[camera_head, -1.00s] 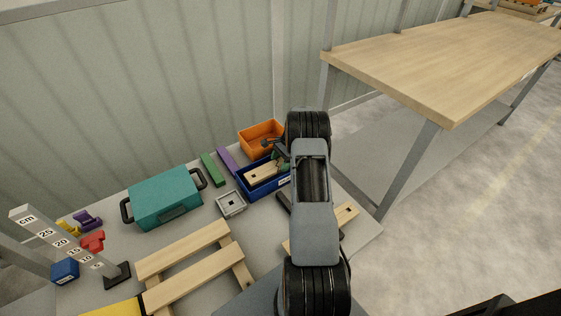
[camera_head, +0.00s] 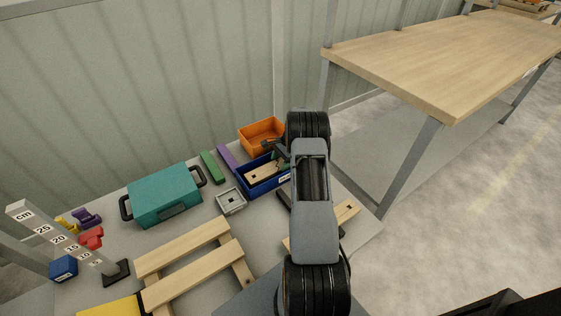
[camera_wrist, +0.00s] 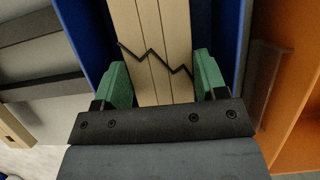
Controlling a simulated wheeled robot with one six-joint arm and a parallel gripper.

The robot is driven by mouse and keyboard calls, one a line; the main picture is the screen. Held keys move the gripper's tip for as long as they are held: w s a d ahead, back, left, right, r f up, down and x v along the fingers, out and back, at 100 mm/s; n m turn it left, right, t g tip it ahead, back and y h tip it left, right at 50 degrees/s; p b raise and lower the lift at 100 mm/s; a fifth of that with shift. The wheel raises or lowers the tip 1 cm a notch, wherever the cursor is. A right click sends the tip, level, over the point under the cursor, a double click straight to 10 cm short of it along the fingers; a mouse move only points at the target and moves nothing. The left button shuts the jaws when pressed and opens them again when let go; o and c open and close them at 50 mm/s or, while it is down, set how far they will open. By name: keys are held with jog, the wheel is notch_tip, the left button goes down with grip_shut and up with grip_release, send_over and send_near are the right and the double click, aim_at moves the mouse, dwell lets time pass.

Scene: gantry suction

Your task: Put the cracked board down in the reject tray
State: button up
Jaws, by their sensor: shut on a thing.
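The cracked board (camera_wrist: 152,30) is a pale wooden piece with a dark zigzag crack across it in the wrist view. My gripper (camera_wrist: 162,76) has its green fingers on both sides of it, shut on it. Blue walls (camera_wrist: 88,28) stand on both sides of the board and fingers. In the head view the board (camera_head: 262,172) shows inside the blue tray (camera_head: 268,185), with my gripper (camera_head: 279,153) at it, partly hidden by my arm. I cannot tell whether the board touches the tray floor.
An orange bin (camera_head: 268,148) stands just behind the blue tray. A purple bar (camera_head: 227,157), a green bar (camera_head: 212,167), a grey square block (camera_head: 231,201) and a teal case (camera_head: 165,196) lie to the left. A wooden frame (camera_head: 188,284) lies nearer.

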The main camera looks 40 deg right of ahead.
jog(key=shift+f+b, duration=0.4)
jog(key=shift+f, duration=0.5)
jog(key=shift+s+f+b, duration=0.1)
jog(key=shift+f+b, duration=0.4)
jog(key=shift+f, duration=0.35)
jog(key=o, duration=1.1)
jog(key=shift+d+r+p, duration=0.1)
jog(key=shift+r+p, duration=0.25)
jog(key=shift+r, duration=0.2)
jog(key=p+v, duration=0.3)
jog(key=v, duration=0.4)
jog(key=shift+s+r+p, duration=0.1)
jog(key=shift+r+p, duration=0.1)
jog(key=shift+p, duration=0.2)
jog(key=shift+d+r+p, duration=0.1)
jog(key=shift+r+p, duration=0.3)
jog(key=shift+r, duration=0.3)
